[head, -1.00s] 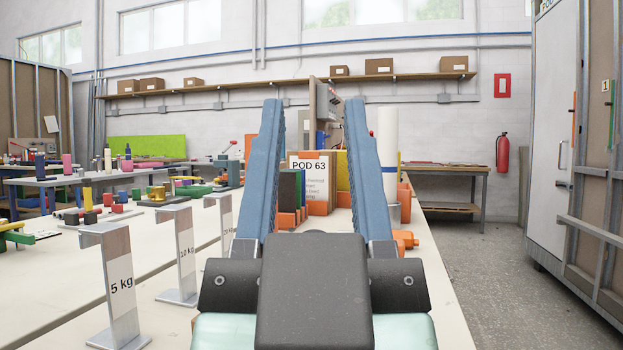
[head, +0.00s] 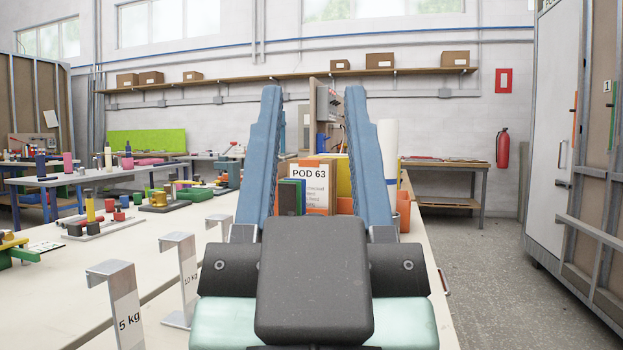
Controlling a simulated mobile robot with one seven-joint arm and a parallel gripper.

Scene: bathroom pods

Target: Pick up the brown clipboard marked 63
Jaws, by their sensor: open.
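A white sheet headed POD 63 (head: 317,190) stands upright on the bench, with orange-brown edging around it. I take it as the face of the brown clipboard; its lower part is hidden. My gripper (head: 313,93) is open and empty, its two blue fingers pointing ahead. In the head view the sheet shows between the fingers, farther off and apart from them. Green, blue and grey upright pieces (head: 291,193) stand in front of its left side.
Metal stands marked 5 kg (head: 126,315) and 10 kg (head: 189,280) are on the bench at the left. A white roll (head: 389,150) and an orange container (head: 404,210) are right of the sheet. Open floor (head: 475,260) lies to the right.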

